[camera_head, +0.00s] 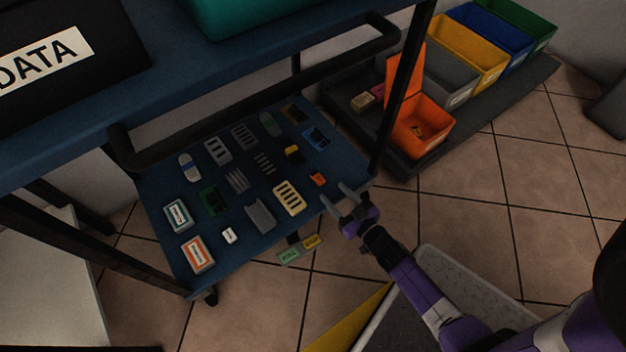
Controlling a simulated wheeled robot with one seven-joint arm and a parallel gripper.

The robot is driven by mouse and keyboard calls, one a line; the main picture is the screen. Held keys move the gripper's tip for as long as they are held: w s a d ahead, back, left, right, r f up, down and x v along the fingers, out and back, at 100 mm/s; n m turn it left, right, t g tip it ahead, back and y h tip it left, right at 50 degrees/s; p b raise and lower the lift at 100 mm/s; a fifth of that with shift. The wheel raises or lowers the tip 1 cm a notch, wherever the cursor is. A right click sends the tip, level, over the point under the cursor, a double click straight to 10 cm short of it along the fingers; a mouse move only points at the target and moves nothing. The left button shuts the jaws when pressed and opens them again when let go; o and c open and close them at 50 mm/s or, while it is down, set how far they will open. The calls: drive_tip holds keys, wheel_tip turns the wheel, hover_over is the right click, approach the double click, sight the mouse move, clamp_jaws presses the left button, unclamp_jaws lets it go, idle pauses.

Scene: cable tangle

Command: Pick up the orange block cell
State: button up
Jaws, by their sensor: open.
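A small orange block (318,179), which looks like the orange block cell, lies on the blue lower shelf (240,283) of the cart, close to the shelf's right edge. My gripper (336,196) is at that edge, just below and right of the orange block in the picture. Its two grey fingers are spread apart with nothing between them. The fingertips point toward the shelf and look apart from the block. How high they are above the shelf, I cannot tell.
A black cart post (404,88) and rail (255,91) stand above the shelf. An orange bin (437,131) is at right.

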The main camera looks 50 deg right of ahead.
sight(321, 181)
drive_tip(key=b+x, duration=0.2)
drive_tip(key=x, duration=0.3)
drive_tip(key=shift+w+f+b, duration=0.25)
drive_tip(key=shift+w+b, duration=0.1)
drive_tip(key=shift+b, duration=0.05)
drive_tip(key=shift+w+d, duration=0.2)
drive_tip(key=shift+w, duration=0.3)
drive_tip(key=shift+c, duration=0.2)
clamp_jaws()
